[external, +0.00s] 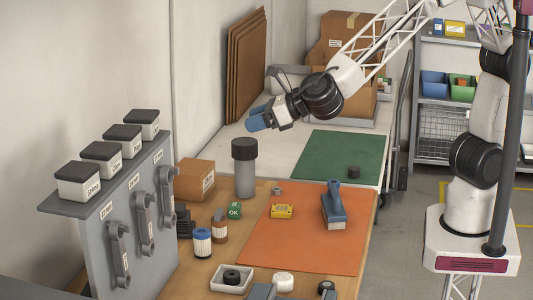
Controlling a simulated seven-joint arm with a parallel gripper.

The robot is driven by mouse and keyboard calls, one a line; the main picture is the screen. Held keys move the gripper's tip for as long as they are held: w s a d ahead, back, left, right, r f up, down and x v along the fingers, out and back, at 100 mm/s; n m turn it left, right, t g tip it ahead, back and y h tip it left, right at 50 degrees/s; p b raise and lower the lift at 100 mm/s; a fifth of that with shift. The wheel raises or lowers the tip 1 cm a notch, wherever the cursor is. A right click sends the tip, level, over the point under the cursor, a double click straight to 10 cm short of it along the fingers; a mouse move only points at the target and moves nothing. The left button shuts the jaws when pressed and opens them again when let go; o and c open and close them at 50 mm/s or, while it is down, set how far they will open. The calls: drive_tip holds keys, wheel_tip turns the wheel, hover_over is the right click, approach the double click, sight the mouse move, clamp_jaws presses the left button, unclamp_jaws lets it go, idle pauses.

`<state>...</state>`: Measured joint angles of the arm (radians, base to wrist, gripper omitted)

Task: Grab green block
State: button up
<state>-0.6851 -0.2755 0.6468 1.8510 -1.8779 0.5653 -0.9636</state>
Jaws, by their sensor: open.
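A small green block (234,210) marked "OK" sits on the wooden table (190,285), just left of the orange mat. My gripper (257,122) has blue fingertips and hangs in the air above the back of the work area, pointing left. It is open and holds nothing that I can see. In the picture it is above and slightly right of the green block, well apart from it. The gap between its fingers is hard to make out at this angle.
A tall grey cylinder (245,175) with a black lid stands behind the block. Small bottles (219,226) stand close on its left. A yellow device (282,211) and a blue brush (334,205) lie on the orange mat (275,248). A grey wrench rack (90,235) stands left.

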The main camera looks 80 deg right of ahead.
approach(231, 204)
drive_tip(key=x, duration=0.2)
drive_tip(key=shift+w+f, duration=0.15)
drive_tip(key=shift+w, duration=0.05)
drive_tip(key=shift+x, duration=1.35)
drive_tip(key=shift+w, duration=0.1)
drive_tip(key=shift+x, duration=2.5)
drive_tip(key=shift+f, duration=0.1)
drive_tip(key=shift+c, duration=0.5)
drive_tip(key=c, duration=0.9)
